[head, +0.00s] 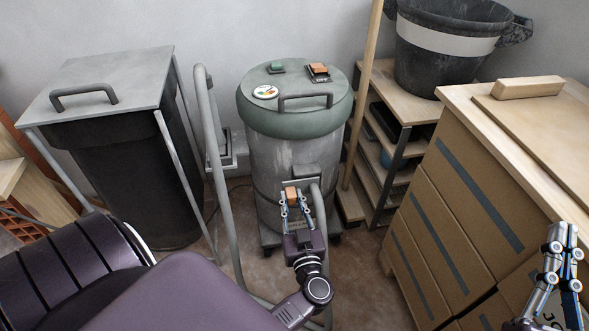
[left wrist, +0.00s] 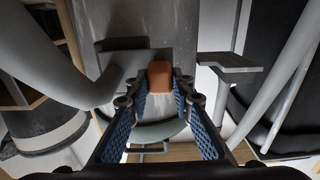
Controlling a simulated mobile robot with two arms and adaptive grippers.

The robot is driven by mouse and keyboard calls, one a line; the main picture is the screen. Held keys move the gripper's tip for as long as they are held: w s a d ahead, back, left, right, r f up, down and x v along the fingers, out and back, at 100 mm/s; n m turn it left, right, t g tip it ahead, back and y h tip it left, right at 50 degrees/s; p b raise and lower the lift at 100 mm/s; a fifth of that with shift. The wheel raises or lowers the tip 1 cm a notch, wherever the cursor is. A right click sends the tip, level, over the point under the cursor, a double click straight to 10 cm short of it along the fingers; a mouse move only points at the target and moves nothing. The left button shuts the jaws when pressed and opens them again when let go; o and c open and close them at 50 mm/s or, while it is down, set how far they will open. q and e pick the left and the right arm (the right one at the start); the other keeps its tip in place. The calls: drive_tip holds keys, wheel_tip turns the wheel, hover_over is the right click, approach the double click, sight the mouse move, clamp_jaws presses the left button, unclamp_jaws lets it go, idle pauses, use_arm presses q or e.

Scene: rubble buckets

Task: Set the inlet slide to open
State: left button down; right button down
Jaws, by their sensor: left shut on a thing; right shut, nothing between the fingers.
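The grey vacuum drum (head: 290,150) with a green lid stands upright in the middle of the head view. The inlet slide's orange knob (head: 291,194) sits low on its front, beside the inlet fitting (head: 312,180) with its grey hose. My left gripper (head: 293,205) is shut on this knob from the front. In the left wrist view the orange knob (left wrist: 160,76) lies between the tips of the blue-padded fingers (left wrist: 160,90). The slide's track is largely hidden. My right gripper (head: 563,240) is shut and empty at the lower right.
A lidded black bin (head: 120,170) stands left of the drum, with a grey pipe (head: 215,160) between them. Shelves (head: 385,135) carrying a black bucket (head: 445,45) stand at the back right.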

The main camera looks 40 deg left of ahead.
use_arm(q)
drive_tip(key=shift+s+a+f, duration=0.1)
drive_tip(key=shift+s+a, duration=0.05)
drive_tip(key=c, duration=1.7)
unclamp_jaws()
drive_tip(key=shift+s, duration=0.1)
drive_tip(key=v, duration=0.7)
drive_tip(key=shift+s+d, duration=0.1)
drive_tip(key=shift+d, duration=0.1)
